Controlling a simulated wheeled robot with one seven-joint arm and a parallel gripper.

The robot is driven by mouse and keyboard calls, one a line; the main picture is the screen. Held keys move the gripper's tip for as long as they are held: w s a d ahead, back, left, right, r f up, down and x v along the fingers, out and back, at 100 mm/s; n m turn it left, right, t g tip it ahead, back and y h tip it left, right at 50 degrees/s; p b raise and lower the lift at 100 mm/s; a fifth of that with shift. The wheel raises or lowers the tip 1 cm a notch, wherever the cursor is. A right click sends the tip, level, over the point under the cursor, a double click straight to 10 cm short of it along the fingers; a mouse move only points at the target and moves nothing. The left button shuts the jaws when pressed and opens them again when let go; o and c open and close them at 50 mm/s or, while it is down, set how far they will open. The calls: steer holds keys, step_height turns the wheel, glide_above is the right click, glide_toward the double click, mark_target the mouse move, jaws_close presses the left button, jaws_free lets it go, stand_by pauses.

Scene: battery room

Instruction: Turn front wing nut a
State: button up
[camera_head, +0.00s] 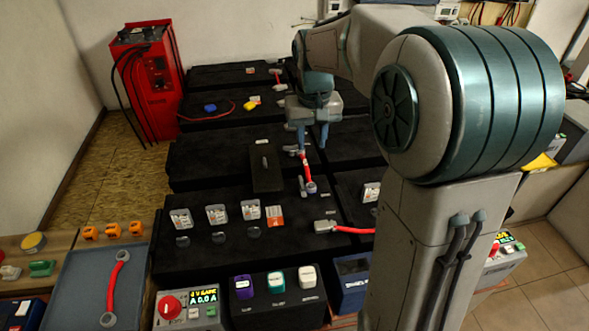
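A red link bar (307,168) runs front to back between two black battery blocks. Its front end is a grey terminal (310,187) with a small upright grey piece beside it. Its back end lies just below my gripper. I cannot tell which small grey piece is front wing nut a; at this size no wing shape is clear. My gripper (312,142) points down above the back end of the link, with its two fingers apart. I see nothing held between them. Contact with the parts below cannot be made out.
Black battery blocks (215,158) fill the middle. A loose red link lies in a grey tray (75,290) at front left. A red charger cabinet (147,85) stands at back left.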

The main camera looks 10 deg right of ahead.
steer(key=g+b, duration=0.1)
steer(key=b, duration=0.2)
glide_above(302, 182)
step_height(302, 182, down, 8)
step_height(302, 182, down, 14)
steer(key=shift+f+b, duration=0.1)
steer(key=shift+b, duration=0.95)
jaws_close()
